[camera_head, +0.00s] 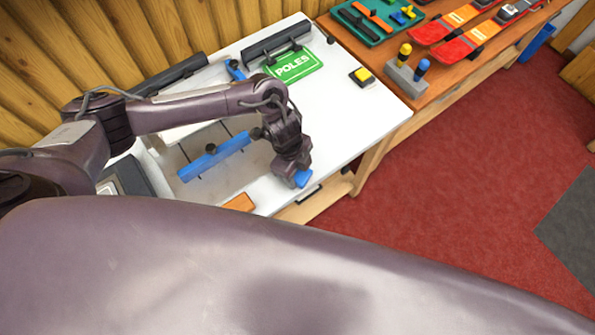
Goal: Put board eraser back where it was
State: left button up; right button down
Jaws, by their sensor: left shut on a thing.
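My left gripper (298,177) points down near the front right edge of the white bench top (345,115). It is shut on a small blue block, which looks like the board eraser (303,179). Only the lower part of the block shows under the fingers. I cannot tell whether it touches the bench. My right gripper is not in view.
A long blue bar (215,158) lies left of the gripper. A green POLES sign (294,66), a dark rail (275,42) and a yellow-and-black block (362,76) are farther back. An orange-brown block (240,202) is at the front. The right middle of the bench is clear.

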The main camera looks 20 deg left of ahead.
pick_arm(q)
jog(key=shift+f, duration=0.65)
jog(key=shift+f, duration=0.35)
jog(key=o, duration=1.3)
jog(key=shift+r, duration=0.1)
